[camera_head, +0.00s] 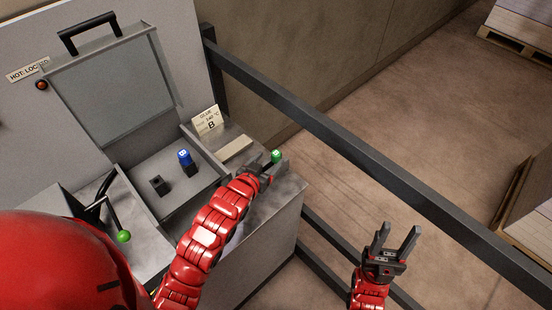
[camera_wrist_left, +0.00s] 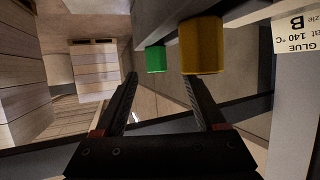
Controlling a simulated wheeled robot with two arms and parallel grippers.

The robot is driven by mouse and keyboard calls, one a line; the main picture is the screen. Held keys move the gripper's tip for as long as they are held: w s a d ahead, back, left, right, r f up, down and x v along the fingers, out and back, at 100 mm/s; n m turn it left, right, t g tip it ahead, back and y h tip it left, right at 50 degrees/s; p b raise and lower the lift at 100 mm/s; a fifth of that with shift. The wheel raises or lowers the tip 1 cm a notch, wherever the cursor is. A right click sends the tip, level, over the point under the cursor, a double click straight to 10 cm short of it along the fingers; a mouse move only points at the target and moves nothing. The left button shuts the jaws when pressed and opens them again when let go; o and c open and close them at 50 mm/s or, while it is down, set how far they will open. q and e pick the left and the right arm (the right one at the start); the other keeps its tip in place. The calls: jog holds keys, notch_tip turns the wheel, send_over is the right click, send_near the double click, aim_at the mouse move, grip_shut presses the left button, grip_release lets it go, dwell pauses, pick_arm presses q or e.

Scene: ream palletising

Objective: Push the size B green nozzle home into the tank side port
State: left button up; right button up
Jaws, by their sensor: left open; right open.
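The green nozzle (camera_head: 277,156) shows at the right end of the grey machine's ledge, just past my left gripper (camera_head: 268,174). In the left wrist view the green nozzle (camera_wrist_left: 156,59) appears ahead of the open fingers, between their lines, with no finger closed on it. My left gripper (camera_wrist_left: 161,78) is open. A yellow cylinder (camera_wrist_left: 202,45) appears beside the green one, near the right finger's tip. I cannot tell whether the two touch, or which part is the side port. My right gripper (camera_head: 397,232) is open and empty, off to the right.
A sign (camera_head: 207,121) reading GLUE, 140 °C and B stands on the machine (camera_head: 262,250). A blue-topped part (camera_head: 185,158) and a dark block (camera_head: 158,185) sit in its recess. A green-knobbed lever (camera_head: 124,237) is at left. A dark rail (camera_head: 350,145) runs behind my grippers.

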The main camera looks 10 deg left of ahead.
aim_at(274, 157)
pick_arm(q)
jog(key=shift+w+d+f+p, duration=0.2)
jog(key=shift+w+p, duration=0.15)
jog(key=shift+w, duration=0.2)
jog(key=p+x, duration=0.1)
jog(key=x, duration=0.2)
jog(key=shift+d+f, duration=0.1)
jog(key=shift+d, duration=0.05)
jog(key=shift+w+d+f, duration=0.1)
jog(key=shift+w+f, duration=0.2)
jog(key=shift+w, duration=0.1)
grip_shut()
